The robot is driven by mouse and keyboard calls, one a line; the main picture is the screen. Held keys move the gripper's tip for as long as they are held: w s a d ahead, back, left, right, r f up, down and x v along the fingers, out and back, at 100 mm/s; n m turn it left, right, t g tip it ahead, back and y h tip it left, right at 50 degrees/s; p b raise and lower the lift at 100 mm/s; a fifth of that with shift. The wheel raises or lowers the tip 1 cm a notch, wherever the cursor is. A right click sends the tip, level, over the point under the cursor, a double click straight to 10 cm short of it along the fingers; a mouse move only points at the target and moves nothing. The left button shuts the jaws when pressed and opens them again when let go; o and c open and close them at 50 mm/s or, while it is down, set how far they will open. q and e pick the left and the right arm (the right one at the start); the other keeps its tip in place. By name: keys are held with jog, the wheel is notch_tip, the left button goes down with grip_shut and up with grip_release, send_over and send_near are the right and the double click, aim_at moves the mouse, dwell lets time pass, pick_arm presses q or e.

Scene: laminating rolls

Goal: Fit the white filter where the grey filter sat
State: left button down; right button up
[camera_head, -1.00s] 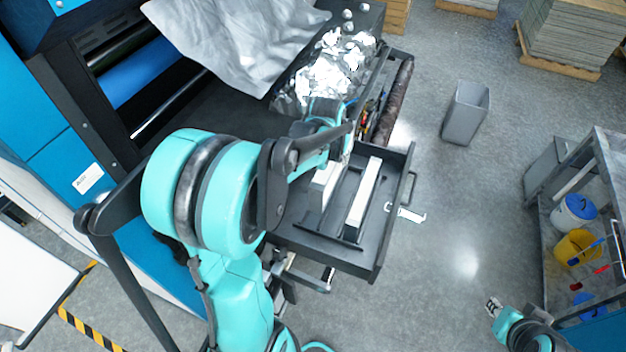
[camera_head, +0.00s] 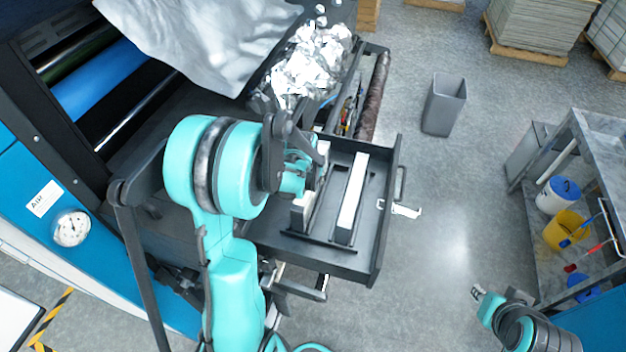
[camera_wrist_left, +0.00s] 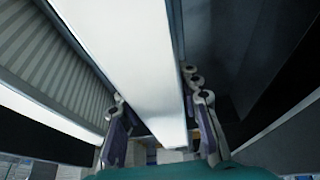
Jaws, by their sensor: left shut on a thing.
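In the head view, two long white-topped bars lie side by side over the open black drawer (camera_head: 372,258). The right bar (camera_head: 352,196) sits between dark rails. The left bar (camera_head: 301,216) is partly hidden by my left gripper (camera_head: 303,180). In the left wrist view, my left gripper (camera_wrist_left: 160,118) is shut on a white bar (camera_wrist_left: 135,55), with a finger on each side. A grey pleated surface (camera_wrist_left: 45,60) shows left of it. I cannot tell whether the held bar touches the drawer floor. My right gripper (camera_head: 477,292) is far right, away from the drawer; its jaws are too small to read.
Crumpled foil (camera_head: 308,62) and a dark roll (camera_head: 373,95) lie behind the drawer. A blue-and-black machine (camera_head: 90,90) stands at left. A grey bin (camera_head: 444,104) stands on the open floor. A shelf cart (camera_head: 590,150) with buckets is at right.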

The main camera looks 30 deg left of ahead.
pick_arm(q)
jog(key=shift+w+f, duration=0.1)
jog(key=shift+f, duration=0.5)
jog(key=shift+r, duration=0.1)
jog(key=shift+f+b, duration=0.5)
jog(key=shift+b, duration=0.05)
jog(key=c, duration=1.1)
grip_release()
jog(key=shift+r, duration=0.1)
jog(key=shift+o, duration=0.2)
